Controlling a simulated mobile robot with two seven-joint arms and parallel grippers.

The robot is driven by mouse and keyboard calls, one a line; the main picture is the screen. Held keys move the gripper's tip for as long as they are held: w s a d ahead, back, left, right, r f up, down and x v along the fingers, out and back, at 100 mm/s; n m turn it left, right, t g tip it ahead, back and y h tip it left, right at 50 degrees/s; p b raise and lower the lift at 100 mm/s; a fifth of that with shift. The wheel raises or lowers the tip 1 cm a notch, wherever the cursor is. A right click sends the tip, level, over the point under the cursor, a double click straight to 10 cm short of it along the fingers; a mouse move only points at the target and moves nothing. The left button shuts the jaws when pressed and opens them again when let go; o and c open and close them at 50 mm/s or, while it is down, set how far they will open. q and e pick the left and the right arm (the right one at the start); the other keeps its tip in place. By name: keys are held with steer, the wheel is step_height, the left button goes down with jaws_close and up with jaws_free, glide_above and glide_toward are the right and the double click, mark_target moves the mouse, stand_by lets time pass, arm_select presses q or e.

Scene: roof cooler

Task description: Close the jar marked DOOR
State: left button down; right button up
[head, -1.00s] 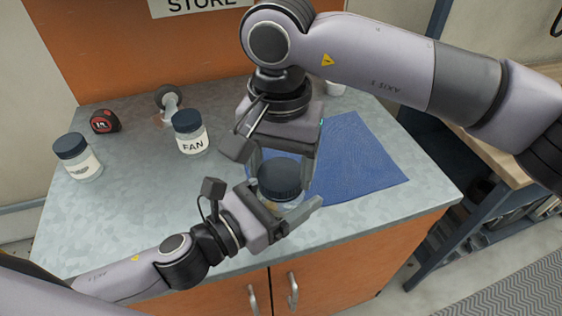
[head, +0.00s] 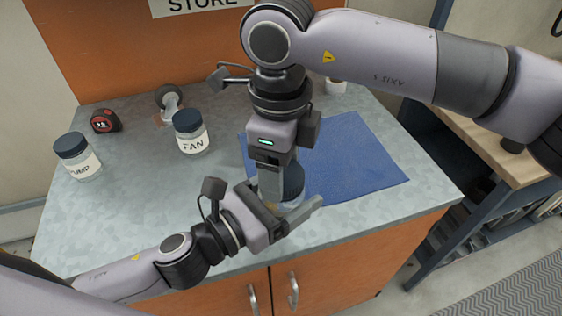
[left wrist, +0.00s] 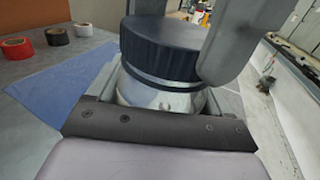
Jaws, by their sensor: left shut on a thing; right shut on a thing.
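A clear jar with a dark ribbed lid (head: 293,182) stands near the counter's front edge, by the blue mat. Its label is not visible, so I cannot read its marking. My left gripper (head: 294,207) is shut around the jar's body from the front left. My right gripper (head: 282,186) points down from above and is shut on the lid, its fingers hiding part of it. In the left wrist view the lid (left wrist: 163,48) sits on the glass body (left wrist: 160,97), with a dark band at its lower edge. One right finger (left wrist: 243,42) presses at its side.
A jar marked FAN (head: 190,133) and one whose label seems to read PUMP (head: 78,157) stand lidded at left. A red tape measure (head: 106,120) and a grey tool (head: 169,99) lie behind. The blue mat (head: 365,165) is largely bare. Tape rolls (left wrist: 57,36) show in the left wrist view.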

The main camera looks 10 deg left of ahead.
steer(key=m, duration=0.4)
steer(key=shift+m, duration=0.4)
steer(key=m, duration=1)
steer(key=shift+m, duration=0.4)
steer(key=m, duration=0.4)
steer(key=shift+m, duration=0.3)
steer(key=m, duration=1)
steer(key=o, duration=1.1)
